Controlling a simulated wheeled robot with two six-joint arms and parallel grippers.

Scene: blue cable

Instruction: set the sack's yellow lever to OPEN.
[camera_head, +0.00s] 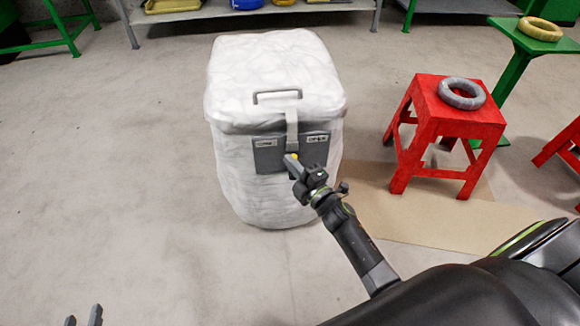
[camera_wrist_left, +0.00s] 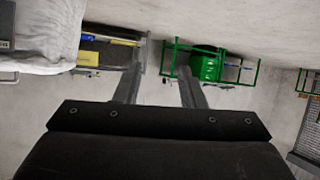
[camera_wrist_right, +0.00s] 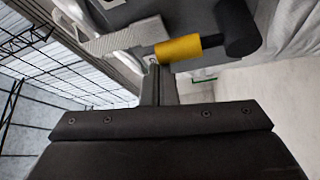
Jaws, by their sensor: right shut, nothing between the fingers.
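The white sack (camera_head: 275,75) stands upright on the floor in the head view, with a grey panel (camera_head: 268,160) and a strap on its front. The panel has a small label on each side, too small to read. The yellow lever (camera_head: 295,156) shows as a small spot between the labels, partly hidden by my right gripper (camera_head: 290,162). In the right wrist view the lever's yellow sleeve (camera_wrist_right: 178,48) ends in a dark knob. The shut right fingertips (camera_wrist_right: 157,72) are right at the sleeve; I cannot tell if they touch. My left gripper (camera_head: 83,318) is open and empty.
A red stool (camera_head: 455,115) with a grey ring stands right of the sack, partly over a tan floor sheet (camera_head: 420,215). A green table (camera_head: 515,75) with a yellow ring is behind it. A shelf stands at the back. Floor left of the sack is clear.

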